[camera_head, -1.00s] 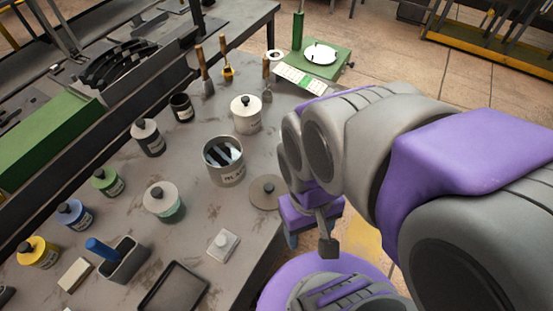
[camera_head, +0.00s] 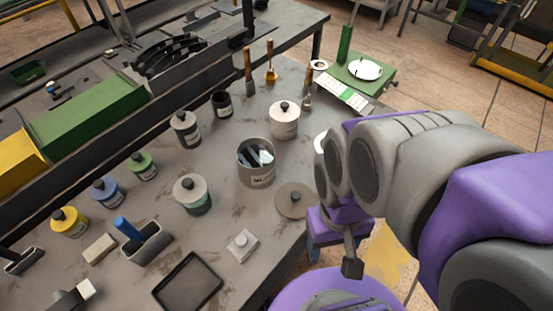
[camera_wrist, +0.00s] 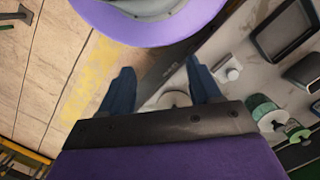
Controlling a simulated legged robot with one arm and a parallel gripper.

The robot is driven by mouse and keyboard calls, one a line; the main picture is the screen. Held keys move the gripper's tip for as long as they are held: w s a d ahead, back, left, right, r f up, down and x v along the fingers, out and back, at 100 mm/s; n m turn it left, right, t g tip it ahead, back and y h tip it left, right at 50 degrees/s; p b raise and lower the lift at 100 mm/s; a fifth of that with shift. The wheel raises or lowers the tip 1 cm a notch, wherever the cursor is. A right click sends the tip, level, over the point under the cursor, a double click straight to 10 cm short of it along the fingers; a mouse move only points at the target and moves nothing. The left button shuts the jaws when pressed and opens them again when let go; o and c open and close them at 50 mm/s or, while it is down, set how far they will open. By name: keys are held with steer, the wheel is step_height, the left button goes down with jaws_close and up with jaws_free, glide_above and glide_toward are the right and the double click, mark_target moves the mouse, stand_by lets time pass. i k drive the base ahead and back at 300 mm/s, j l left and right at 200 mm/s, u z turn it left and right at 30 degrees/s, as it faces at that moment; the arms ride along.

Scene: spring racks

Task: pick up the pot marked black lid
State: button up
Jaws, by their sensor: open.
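An open grey metal pot (camera_head: 257,172) stands on the bench. Its label is only partly legible and dark bars show inside. A round grey-brown lid with a knob (camera_head: 295,201) lies flat on the bench beside it, near the edge. A pale round piece, apparently this lid (camera_wrist: 172,99), shows in the wrist view, partly hidden by my gripper's mount. My gripper (camera_wrist: 160,66) has its two blue fingers spread with nothing held. In the head view, my gripper (camera_head: 313,250) hangs just beyond the bench edge, right of and below the lid, mostly hidden by my wrist.
Lidded pots, including a cream one (camera_head: 285,120), a green-banded one (camera_head: 191,194) and a dark one (camera_head: 186,129), surround the open pot. A white block (camera_head: 243,245) and black tray (camera_head: 188,282) lie in front. A green scale (camera_head: 365,75) stands at the back.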

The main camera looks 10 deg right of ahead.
mark_target(293, 199)
steer(key=l+u, duration=0.15)
steer(key=u, duration=0.3)
steer(key=l+u, duration=0.2)
steer(key=u, duration=0.2)
steer(key=l+u, duration=0.2)
steer(key=u, duration=0.25)
steer(key=k+l+u, duration=0.1)
steer(key=l, duration=0.3)
steer(key=k+l+u, duration=0.15)
steer(key=l, duration=0.3)
steer(key=l+u, duration=0.1)
steer(key=l, duration=0.3)
steer(key=k+l+u, duration=0.1)
steer(key=l, duration=0.25)
steer(key=k+l+u, duration=0.1)
steer(key=l, duration=0.3)
steer(key=k+l+u, duration=0.15)
steer(key=k+l, duration=0.1)
steer(key=l, duration=0.1)
